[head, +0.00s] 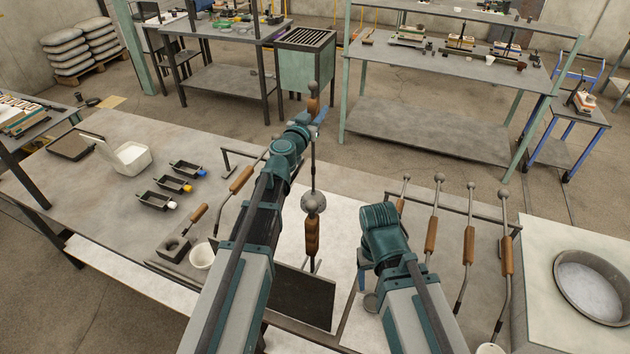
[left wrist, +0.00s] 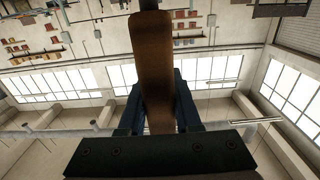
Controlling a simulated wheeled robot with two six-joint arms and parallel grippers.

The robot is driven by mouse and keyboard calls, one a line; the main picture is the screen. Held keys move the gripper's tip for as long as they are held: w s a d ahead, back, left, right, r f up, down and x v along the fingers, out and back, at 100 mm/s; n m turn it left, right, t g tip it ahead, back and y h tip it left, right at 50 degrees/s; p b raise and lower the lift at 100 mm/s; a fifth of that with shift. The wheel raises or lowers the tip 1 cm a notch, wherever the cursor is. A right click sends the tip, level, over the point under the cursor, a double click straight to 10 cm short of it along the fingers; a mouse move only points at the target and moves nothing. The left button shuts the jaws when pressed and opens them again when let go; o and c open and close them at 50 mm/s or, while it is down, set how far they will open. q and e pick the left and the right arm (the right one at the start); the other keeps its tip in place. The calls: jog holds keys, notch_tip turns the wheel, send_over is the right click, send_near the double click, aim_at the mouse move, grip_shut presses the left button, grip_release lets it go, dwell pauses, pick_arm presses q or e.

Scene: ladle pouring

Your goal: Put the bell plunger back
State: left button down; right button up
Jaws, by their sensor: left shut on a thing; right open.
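My left gripper (head: 314,116) is shut on the wooden handle of the bell plunger (head: 314,104), high above the table. The plunger's grey knob is on top and its thin dark rod hangs down, about upright. In the left wrist view the brown handle (left wrist: 155,70) stands between both fingers. The rod runs down to a grey rounded piece (head: 313,203) above a second wooden grip (head: 312,235); I cannot tell whether these belong to the plunger. My right gripper (head: 362,280) is open, low over the table, partly hidden by its own wrist.
A rack (head: 455,212) holds several wooden-handled ladles on the right. A white block with a round basin (head: 595,285) stands at far right. Small dark moulds (head: 157,201), a white cup (head: 202,256) and a white open box (head: 130,158) are on the left. A dark panel (head: 303,295) stands in front.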

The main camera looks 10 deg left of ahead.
aim_at(313, 153)
pick_arm(q)
notch_tip(313, 153, down, 6)
jog(key=b, duration=0.5)
jog(key=shift+r, duration=0.15)
notch_tip(313, 153, down, 4)
jog(key=b, duration=0.4)
jog(key=shift+r, duration=0.1)
jog(key=c, duration=0.6)
grip_release()
